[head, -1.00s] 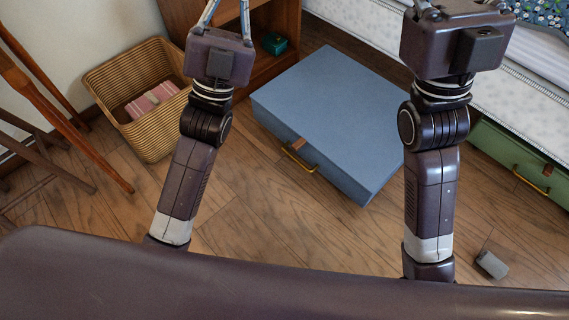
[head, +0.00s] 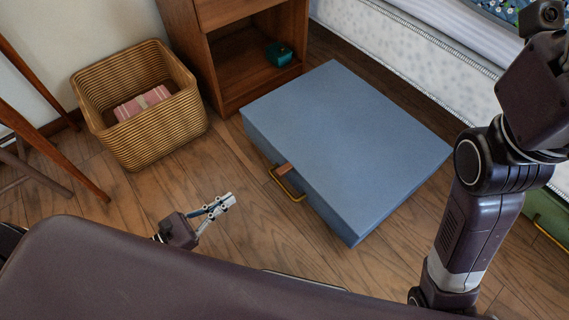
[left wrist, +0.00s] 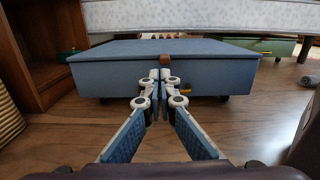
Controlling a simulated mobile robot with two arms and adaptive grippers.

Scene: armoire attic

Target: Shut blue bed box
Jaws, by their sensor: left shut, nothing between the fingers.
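The blue bed box (head: 345,145) stands on the wooden floor beside the bed, its lid lying flat on top. A leather tab and a brass handle (head: 287,184) are on its front side. In the left wrist view the blue box (left wrist: 110,78) is straight ahead, with a thin line under the lid's edge. My left gripper (head: 229,199) is shut and empty, low over the floor in front of the box and apart from it. In the left wrist view its fingertips (left wrist: 160,76) overlap the box front. My right arm is at the right; its fingers are out of view.
A wicker basket (head: 140,139) with a pink folded cloth (head: 142,103) stands at the left. A wooden nightstand (head: 205,62) holds a small teal box (head: 279,54). A green box (head: 549,217) is partly under the bed (head: 415,58). Floor between basket and blue box is clear.

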